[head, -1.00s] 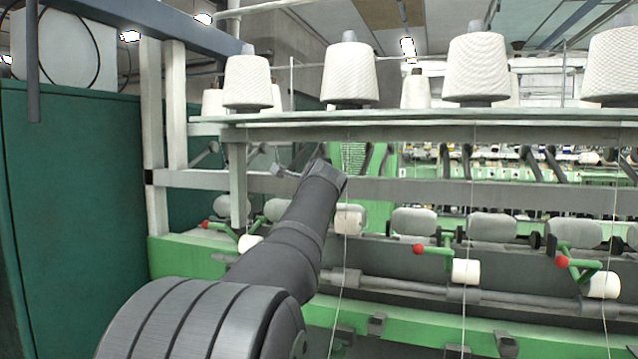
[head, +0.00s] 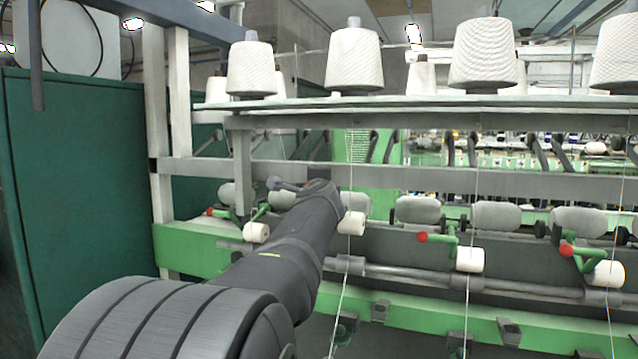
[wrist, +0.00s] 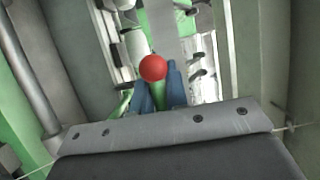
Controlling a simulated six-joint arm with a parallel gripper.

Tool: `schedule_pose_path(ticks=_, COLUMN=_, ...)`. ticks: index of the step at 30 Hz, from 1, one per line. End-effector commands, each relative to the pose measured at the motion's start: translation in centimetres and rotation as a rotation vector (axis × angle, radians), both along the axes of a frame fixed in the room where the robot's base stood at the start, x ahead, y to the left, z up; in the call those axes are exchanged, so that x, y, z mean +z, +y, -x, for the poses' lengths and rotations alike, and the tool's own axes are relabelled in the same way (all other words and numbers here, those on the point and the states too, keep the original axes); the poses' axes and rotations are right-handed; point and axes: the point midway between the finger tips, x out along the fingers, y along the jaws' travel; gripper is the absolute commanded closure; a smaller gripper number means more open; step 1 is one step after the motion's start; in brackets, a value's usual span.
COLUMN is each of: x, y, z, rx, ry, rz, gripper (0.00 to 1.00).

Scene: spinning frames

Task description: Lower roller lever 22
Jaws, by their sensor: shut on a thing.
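The roller lever is a green bar (wrist: 159,96) with a red ball knob (wrist: 153,68), both in the wrist view. My gripper (wrist: 160,80) has its blue fingers on both sides of the green bar, just below the red ball, and is shut on it. In the head view my dark arm covers the fingers and this lever. A white roller (head: 351,223) shows just right of my arm.
Other red-knobbed levers stand along the machine, one at left (head: 211,212) and two at right (head: 423,237) (head: 567,250). White yarn cones (head: 353,60) stand on the shelf (head: 400,104) above. Thin threads hang down in front. A green cabinet (head: 80,200) stands at left.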

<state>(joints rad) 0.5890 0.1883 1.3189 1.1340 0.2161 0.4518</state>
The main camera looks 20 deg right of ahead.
Motion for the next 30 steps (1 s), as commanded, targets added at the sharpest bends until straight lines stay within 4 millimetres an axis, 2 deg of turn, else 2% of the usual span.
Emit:
schedule_pose_path(ticks=21, x=-5.3, y=2.1, z=2.0, rx=0.003, ry=-0.003, rz=-0.001, gripper=1.0)
schedule_pose_path(ticks=30, x=-6.6, y=2.4, z=2.2, rx=0.004, ry=-0.003, rz=0.001, gripper=1.0)
